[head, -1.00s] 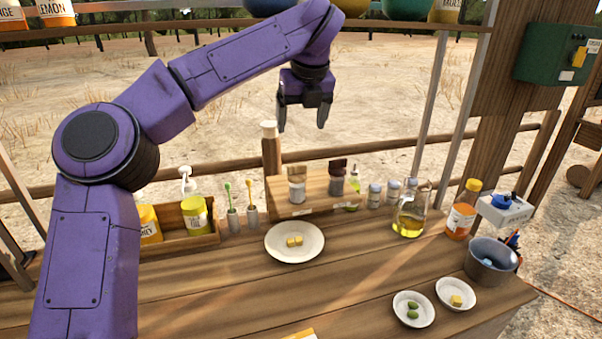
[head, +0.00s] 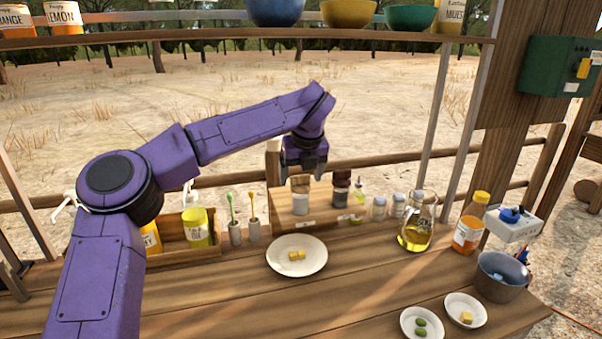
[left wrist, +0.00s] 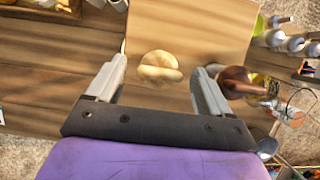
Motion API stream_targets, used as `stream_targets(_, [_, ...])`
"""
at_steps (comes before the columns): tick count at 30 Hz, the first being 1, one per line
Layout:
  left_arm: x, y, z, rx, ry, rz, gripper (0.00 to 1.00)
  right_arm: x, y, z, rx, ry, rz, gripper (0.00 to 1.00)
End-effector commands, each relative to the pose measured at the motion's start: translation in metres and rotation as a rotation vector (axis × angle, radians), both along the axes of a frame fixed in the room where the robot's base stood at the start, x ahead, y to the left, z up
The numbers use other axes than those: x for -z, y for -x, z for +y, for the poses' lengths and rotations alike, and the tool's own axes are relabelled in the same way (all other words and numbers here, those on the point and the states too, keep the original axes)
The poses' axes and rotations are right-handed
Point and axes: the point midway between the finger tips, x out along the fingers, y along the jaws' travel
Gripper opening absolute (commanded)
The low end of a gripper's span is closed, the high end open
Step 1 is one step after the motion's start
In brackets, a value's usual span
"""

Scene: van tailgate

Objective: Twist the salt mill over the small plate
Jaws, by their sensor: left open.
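The pale-topped mill (head: 300,198), apparently the salt mill, stands upright on a wooden stand at the back of the counter. My left gripper (head: 304,170) is open, pointing down just above it and partly covering its top. In the left wrist view, the round pale wooden top of this mill (left wrist: 158,62) shows between the two spread fingers, with a gap on either side. A dark-topped mill (head: 341,190) stands to its right. A white plate (head: 285,268) with small yellow cubes lies on the counter in front of the stand. The right gripper is out of view.
A wooden caddy (head: 183,246) with bottles and two holders with brushes stand left of the stand. Two small dishes (head: 408,332) (head: 480,318) and a grey bucket (head: 490,285) are front right.

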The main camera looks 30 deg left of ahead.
Motion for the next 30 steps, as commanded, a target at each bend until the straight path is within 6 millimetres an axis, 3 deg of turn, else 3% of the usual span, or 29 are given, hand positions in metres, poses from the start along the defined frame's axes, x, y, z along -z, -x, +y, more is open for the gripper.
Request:
stream_targets(4, [0.0,0.0001,-0.0001,0.0,0.0,0.0,0.78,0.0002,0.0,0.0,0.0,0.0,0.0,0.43])
stream_targets(9, [-0.0001,0.0002,0.0,0.0,0.0,0.0,0.24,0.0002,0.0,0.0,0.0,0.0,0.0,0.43])
stream_targets(20, [-0.0001,0.0006,0.0004,0.043,0.002,0.001,0.25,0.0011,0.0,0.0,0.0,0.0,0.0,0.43])
stream_targets(30, [-0.0012,0.0016,0.0014,0.279,0.001,-0.002,0.25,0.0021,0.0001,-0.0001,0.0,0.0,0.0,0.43])
